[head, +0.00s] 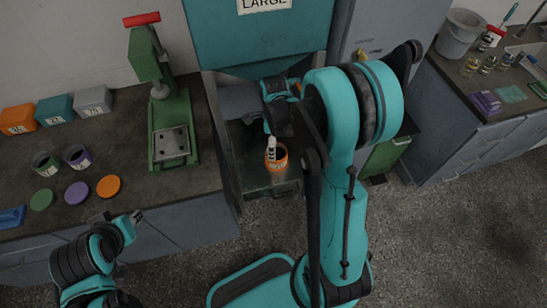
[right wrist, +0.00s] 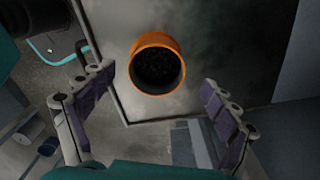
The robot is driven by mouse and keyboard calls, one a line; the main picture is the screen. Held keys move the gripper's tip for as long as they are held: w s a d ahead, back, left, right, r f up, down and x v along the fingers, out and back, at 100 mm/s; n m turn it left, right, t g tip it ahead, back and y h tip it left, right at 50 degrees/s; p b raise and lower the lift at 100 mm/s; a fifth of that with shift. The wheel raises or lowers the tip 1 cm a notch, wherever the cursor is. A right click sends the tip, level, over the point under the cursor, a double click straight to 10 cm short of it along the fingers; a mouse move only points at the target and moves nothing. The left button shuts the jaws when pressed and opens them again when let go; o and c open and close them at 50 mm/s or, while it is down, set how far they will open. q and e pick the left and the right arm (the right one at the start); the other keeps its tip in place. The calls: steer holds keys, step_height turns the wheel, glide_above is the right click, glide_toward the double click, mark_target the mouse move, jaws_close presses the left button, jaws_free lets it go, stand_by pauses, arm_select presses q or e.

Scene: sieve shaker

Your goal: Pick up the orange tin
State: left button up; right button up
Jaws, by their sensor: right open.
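The orange tin (head: 279,166) stands open-topped on the floor of a grey recess below the teal "LARGE" panel. In the right wrist view the tin (right wrist: 160,89) is upright, with dark granular contents. My right gripper (head: 276,133) is at the tin. In the right wrist view its fingers (right wrist: 158,80) are spread wide, one on each side of the tin in the picture, with nothing between them held; contact is not visible. My left gripper (head: 131,221) is low at the left, in front of the bench, with its finger gap unclear.
The left bench (head: 130,140) holds a green press (head: 172,125), two open tins, several coloured lids and labelled boxes. The recess walls close in around the orange tin. A right counter (head: 470,85) carries a grey bucket (head: 459,35) and small jars. The floor at right is clear.

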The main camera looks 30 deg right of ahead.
steer(key=f+b, duration=0.2)
steer(key=f, duration=0.3)
steer(key=shift+s, duration=0.2)
steer(key=shift+r, duration=0.1)
steer(key=shift+c, duration=0.3)
steer(key=c, duration=1.3)
steer(key=shift+r, duration=0.1)
